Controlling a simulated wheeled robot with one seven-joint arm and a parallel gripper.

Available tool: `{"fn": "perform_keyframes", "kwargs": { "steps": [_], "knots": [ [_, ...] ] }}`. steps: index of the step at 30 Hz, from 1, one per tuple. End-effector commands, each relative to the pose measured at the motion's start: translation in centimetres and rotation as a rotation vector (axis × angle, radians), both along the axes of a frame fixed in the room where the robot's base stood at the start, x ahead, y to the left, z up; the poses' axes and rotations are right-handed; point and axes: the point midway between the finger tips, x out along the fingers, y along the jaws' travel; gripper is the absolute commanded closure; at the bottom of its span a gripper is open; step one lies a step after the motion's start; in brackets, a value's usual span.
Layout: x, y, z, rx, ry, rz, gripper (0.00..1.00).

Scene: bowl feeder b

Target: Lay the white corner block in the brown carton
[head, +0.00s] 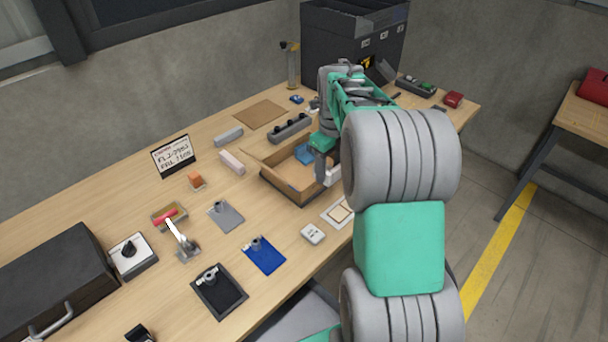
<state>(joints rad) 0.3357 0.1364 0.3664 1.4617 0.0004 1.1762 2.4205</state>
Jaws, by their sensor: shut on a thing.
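My gripper (325,172) is over the carton's right end, pointing down. It is shut on a small white piece, which I take to be the white corner block (333,177). The block shows at the carton's right wall. My arm and fingers hide part of it, and I cannot tell whether it touches the carton.
A white block with dark marks (313,233) and a framed white card (339,212) lie in front of the carton. A pinkish block (232,162) and a long grey holder (290,128) lie left and behind. A dark cabinet (352,38) stands at the back.

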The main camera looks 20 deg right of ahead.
Motion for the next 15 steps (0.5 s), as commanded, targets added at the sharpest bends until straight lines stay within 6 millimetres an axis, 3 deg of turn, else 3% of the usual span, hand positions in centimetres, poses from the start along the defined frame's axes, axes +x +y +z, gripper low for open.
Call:
{"fn": "perform_keyframes", "kwargs": {
  "steps": [6,15],
  "knots": [
    [6.0,1.9,-2.5,0.001,0.005,0.007,0.91],
    [10.0,2.9,-7.5,0.000,0.002,0.005,0.91]
  ]
}}
